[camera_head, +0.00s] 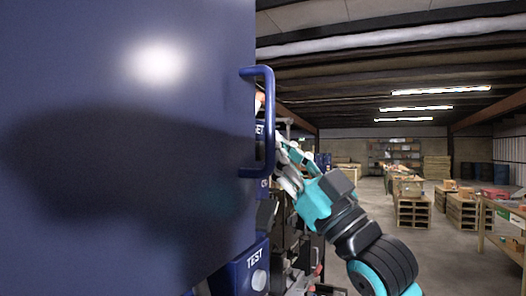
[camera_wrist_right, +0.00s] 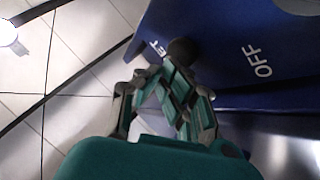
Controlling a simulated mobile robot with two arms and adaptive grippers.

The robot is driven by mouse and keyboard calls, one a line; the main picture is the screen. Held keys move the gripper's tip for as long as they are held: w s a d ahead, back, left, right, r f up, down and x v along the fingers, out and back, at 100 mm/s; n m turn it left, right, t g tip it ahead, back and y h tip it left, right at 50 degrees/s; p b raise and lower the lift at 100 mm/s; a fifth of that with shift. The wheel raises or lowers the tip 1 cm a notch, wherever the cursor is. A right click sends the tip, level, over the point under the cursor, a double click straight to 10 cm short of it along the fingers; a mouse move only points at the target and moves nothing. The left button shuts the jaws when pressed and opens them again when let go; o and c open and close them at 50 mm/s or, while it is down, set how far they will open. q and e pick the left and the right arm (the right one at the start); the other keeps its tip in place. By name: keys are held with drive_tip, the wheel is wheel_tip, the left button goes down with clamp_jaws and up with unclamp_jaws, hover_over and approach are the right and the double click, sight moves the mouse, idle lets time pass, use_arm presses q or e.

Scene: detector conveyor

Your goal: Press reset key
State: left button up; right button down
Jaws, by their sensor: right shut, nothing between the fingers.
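A blue panel (camera_wrist_right: 225,40) fills the upper right of the wrist view, with white "OFF" lettering and a partly hidden label ending in "ET". A dark round piece (camera_wrist_right: 182,48) sits beside that label, right at my right fingertips; I cannot tell whether they touch it. My right gripper (camera_wrist_right: 176,75) is shut and empty, pointing at the panel. In the head view my right gripper (camera_head: 284,158) is partly hidden behind a blue handle, near a label ending in "ET" (camera_head: 259,129). My left gripper is not in view.
A large blue panel (camera_head: 120,200) with a blue handle (camera_head: 268,120) blocks the left half of the head view. A blue box marked "TEST" (camera_head: 240,275) with a pale round button is below. Pallets (camera_head: 413,211) and tables stand farther back on open floor.

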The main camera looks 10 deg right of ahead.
drive_tip(key=shift+w+a, duration=0.25)
drive_tip(key=shift+a, duration=0.15)
idle(0.4)
drive_tip(key=shift+s+d, duration=0.1)
drive_tip(key=shift+d, duration=0.05)
drive_tip(key=shift+s+d, duration=0.4)
drive_tip(key=shift+d, duration=0.25)
idle(0.3)
drive_tip(key=shift+s+d, duration=0.7)
drive_tip(key=shift+d, duration=0.35)
drive_tip(key=shift+s+d, duration=0.7)
drive_tip(key=shift+d, duration=0.3)
